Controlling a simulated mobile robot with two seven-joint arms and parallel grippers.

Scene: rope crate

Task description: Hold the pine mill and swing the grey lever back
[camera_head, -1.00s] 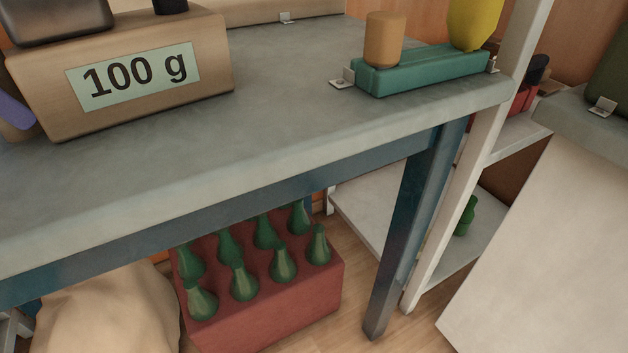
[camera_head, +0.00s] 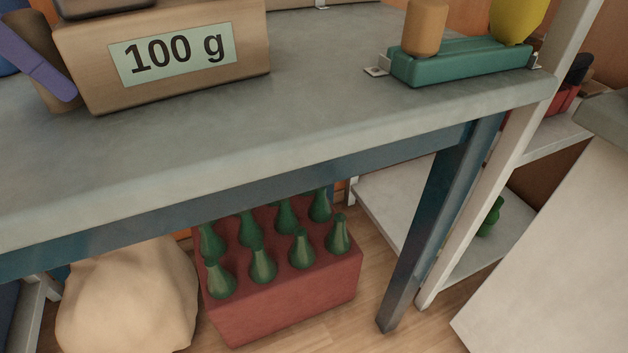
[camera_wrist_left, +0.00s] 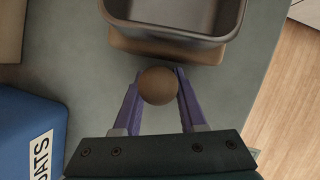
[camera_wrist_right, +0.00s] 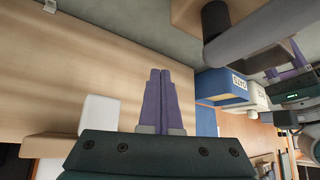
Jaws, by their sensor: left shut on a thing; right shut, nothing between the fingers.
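My left gripper (camera_wrist_left: 160,98) is shut around a brown, round-topped wooden piece (camera_wrist_left: 158,86), which I take to be the pine mill. In the head view the mill (camera_head: 22,45) stands at the far left of the table, with a purple finger of my left gripper (camera_head: 45,65) across it. It stands close beside the wooden block marked "100 g" (camera_head: 85,75). In the right wrist view my right gripper (camera_wrist_right: 161,72) is shut and empty, in front of a large pale wooden box (camera_wrist_right: 90,65). I cannot make out the grey lever for certain.
A metal pan (camera_wrist_left: 172,30) sits on the marked block. A blue OATS box (camera_wrist_left: 25,125) stands beside the mill. A green base (camera_head: 460,64) with tan and yellow pieces is at the table's right end. A red bottle crate (camera_head: 290,310) and a sack lie below.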

